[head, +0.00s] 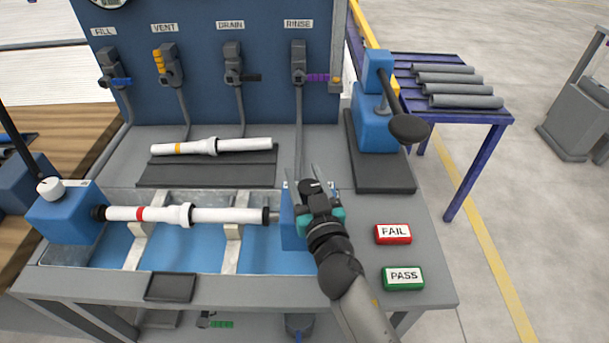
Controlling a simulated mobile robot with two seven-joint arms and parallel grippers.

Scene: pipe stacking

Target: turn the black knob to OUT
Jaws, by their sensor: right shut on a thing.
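The black knob (309,186) sits on top of the blue block (287,215) at the right end of the trough. My right gripper (314,180) is over this block, its fingers on either side of the knob, shut on it. The gripper hides much of the knob and block, and I cannot read which way the knob points or its label. My left gripper is not in view.
A white pipe with a red band (160,214) lies across the trough (200,255). Another white pipe (230,146) lies on the dark mat (160,176). The red FAIL (393,234) and green PASS (403,278) buttons are right of my arm. A blue lever press (376,130) stands behind.

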